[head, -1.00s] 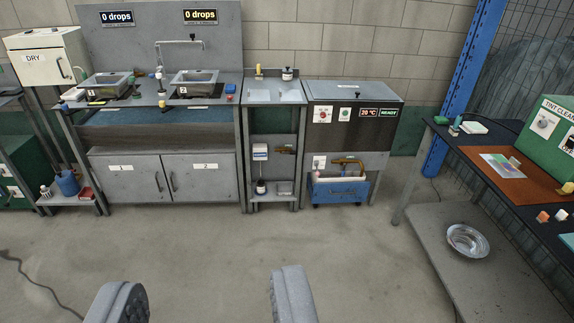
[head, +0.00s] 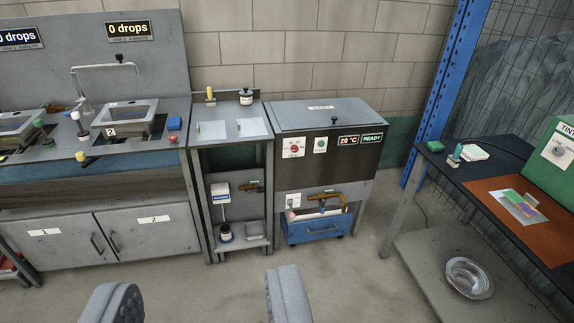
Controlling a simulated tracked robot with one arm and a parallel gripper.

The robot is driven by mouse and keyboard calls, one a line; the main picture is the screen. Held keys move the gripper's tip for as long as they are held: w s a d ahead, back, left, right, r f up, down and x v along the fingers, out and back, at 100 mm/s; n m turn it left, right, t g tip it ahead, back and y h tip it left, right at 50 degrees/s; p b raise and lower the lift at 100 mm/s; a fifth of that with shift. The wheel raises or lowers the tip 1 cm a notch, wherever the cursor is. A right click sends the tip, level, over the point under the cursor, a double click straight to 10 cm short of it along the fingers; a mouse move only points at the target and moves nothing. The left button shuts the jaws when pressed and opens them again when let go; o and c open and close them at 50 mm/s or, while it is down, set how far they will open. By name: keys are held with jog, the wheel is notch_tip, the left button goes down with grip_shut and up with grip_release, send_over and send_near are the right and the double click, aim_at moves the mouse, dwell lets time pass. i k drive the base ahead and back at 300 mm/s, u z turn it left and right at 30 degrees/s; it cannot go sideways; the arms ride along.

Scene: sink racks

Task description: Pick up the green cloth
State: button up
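A small green item (head: 435,146) lies at the back left corner of the dark table on the right. It may be the folded green cloth, but it is too small to tell. My gripper (head: 200,298) shows at the bottom of the view with its two grey fingers wide apart. Nothing is between them, and bare floor shows in the gap. My gripper is far from the green item, which is up and to the right.
A sink unit (head: 60,180) and a grey cabinet (head: 325,165) stand ahead. The floor in front is clear.

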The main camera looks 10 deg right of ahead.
aim_at(434, 146)
jog(key=z, duration=0.2)
jog(key=i, duration=1.3)
jog(key=z, duration=0.7)
jog(key=i, duration=1.55)
jog(key=z, duration=0.6)
jog(key=i, duration=0.85)
jog(key=z, duration=0.2)
